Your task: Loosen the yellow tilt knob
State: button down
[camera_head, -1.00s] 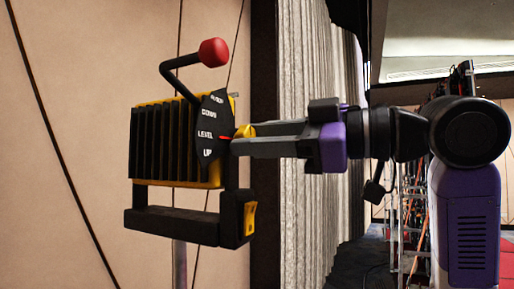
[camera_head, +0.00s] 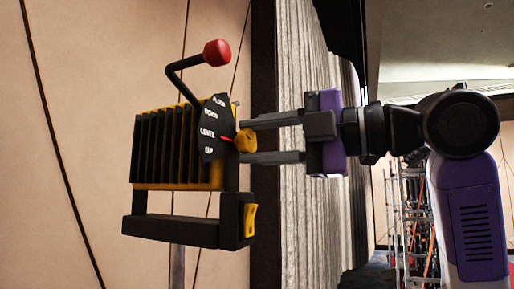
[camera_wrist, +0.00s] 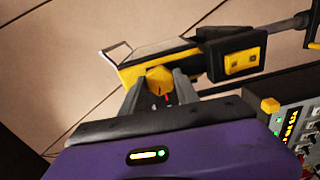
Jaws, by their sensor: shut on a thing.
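The yellow tilt knob (camera_head: 246,140) sits on the right side of a black and yellow finned lamp head (camera_head: 180,150), beside a black dial plate (camera_head: 214,128) with LEVEL, UP and DOWN marks. A red pointer (camera_head: 227,139) stands close to LEVEL. My gripper (camera_head: 250,139) reaches in from the right, with one finger above the knob and one below. It is shut on the knob. In the wrist view the knob (camera_wrist: 158,79) shows between the tips of my gripper (camera_wrist: 160,88).
A bent black lever with a red ball (camera_head: 216,52) rises above the lamp head. A black bracket with a yellow switch (camera_head: 250,219) hangs below it. A grey pleated curtain (camera_head: 300,210) stands behind. Ladders (camera_head: 400,220) stand at the far right.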

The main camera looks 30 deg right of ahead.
jog(key=n+b, duration=0.1)
jog(key=n, duration=0.3)
jog(key=shift+f+n, duration=0.1)
jog(key=shift+n, duration=2.7)
jog(key=c, duration=0.9)
grip_release()
jog(key=b+v, duration=0.2)
jog(key=v, duration=0.6)
